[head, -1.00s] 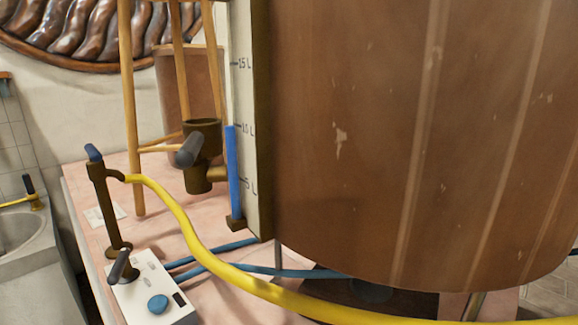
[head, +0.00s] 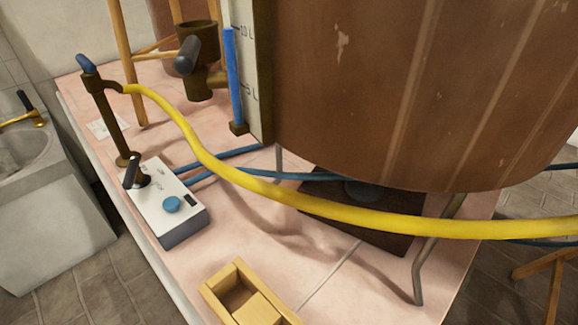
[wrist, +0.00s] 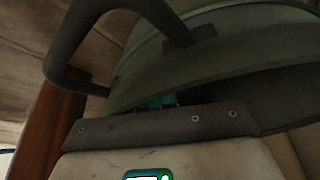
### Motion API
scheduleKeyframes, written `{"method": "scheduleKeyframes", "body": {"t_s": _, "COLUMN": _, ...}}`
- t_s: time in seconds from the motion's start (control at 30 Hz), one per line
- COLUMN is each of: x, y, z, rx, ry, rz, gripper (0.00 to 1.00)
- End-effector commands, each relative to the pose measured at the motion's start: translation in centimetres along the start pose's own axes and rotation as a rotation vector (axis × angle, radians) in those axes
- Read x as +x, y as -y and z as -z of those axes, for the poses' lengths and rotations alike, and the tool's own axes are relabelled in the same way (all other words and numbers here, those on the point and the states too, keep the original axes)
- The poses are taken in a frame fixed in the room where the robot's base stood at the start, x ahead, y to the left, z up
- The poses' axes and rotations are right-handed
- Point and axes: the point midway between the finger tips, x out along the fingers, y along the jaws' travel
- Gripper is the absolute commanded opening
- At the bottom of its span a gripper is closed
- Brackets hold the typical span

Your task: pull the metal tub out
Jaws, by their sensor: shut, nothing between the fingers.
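A dark grey-green metal tub (wrist: 225,68) with a rounded wall fills the upper part of the wrist view. A thick dark handle (wrist: 62,52) curves out from its left side. My gripper (wrist: 166,102) shows as small teal tips just beyond a dark screwed edge, close under the tub's lower rim. It is shut and holds nothing. Whether the tips touch the tub cannot be told. The head view shows neither the gripper nor clearly the tub.
In the head view a large copper vat (head: 400,90) stands over a pink table (head: 300,245). A yellow hose (head: 290,197) crosses in front. A control box (head: 170,205) and wooden box (head: 238,272) sit on the table. A stone sink (head: 40,190) is left. Wood (wrist: 50,130) stands left in the wrist view.

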Motion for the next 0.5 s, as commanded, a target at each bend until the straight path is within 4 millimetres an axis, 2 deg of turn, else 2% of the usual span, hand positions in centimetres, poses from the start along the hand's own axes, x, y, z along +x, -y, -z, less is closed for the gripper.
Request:
{"method": "scheduleKeyframes", "body": {"t_s": 0.1, "x": -0.08, "y": -0.23, "z": -0.93, "rx": 0.005, "ry": 0.01, "rz": 0.002, "gripper": 0.0}}
{"method": "scheduleKeyframes", "body": {"t_s": 0.5, "x": -0.06, "y": -0.33, "z": -1.2, "rx": 0.006, "ry": 0.011, "rz": 0.002, "gripper": 0.0}}
